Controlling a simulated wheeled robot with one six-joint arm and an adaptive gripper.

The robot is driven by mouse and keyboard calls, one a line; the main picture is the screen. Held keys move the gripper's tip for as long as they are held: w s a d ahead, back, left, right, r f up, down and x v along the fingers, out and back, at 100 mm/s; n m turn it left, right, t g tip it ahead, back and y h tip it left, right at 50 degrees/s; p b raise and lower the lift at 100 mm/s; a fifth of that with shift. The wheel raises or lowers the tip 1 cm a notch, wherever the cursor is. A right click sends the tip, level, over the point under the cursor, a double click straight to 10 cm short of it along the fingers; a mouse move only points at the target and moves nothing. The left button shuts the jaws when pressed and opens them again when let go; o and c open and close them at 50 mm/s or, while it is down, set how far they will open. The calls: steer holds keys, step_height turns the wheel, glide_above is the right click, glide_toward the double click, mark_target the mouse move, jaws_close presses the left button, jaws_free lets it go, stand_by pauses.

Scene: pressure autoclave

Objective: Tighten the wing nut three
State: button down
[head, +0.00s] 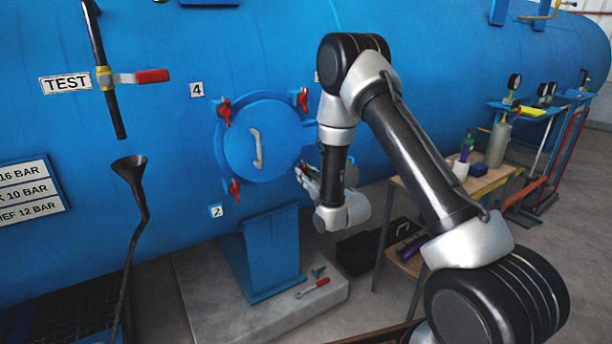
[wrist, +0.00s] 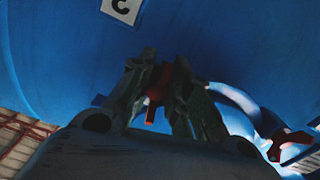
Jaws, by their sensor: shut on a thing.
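A round blue hatch door (head: 266,142) with a pale handle sits on the big blue vessel. Red wing nuts show at its upper left (head: 224,113), upper right (head: 302,98) and lower left (head: 234,188). My gripper (head: 306,174) is at the door's lower right edge in the head view. In the wrist view, my gripper (wrist: 158,72) is shut on a red wing nut (wrist: 154,92), partly hidden between the fingers. A cut-off number label (wrist: 122,8), like a turned 3, is above it. Another red wing nut (wrist: 284,144) is at the right.
Number plates 4 (head: 196,90) and 2 (head: 216,211) are left of the door. A blue support (head: 262,256) stands below on a concrete slab (head: 205,310), with a red-handled tool (head: 314,288) on it. A wooden table (head: 484,184) with bottles stands at right.

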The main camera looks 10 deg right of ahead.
steer(key=shift+m, duration=1)
steer(key=shift+a, duration=0.1)
steer(key=c, duration=1.6)
jaws_free()
steer(key=shift+f, duration=0.1)
steer(key=shift+s, duration=0.1)
steer(key=v, duration=1.1)
steer(key=shift+s, duration=0.35)
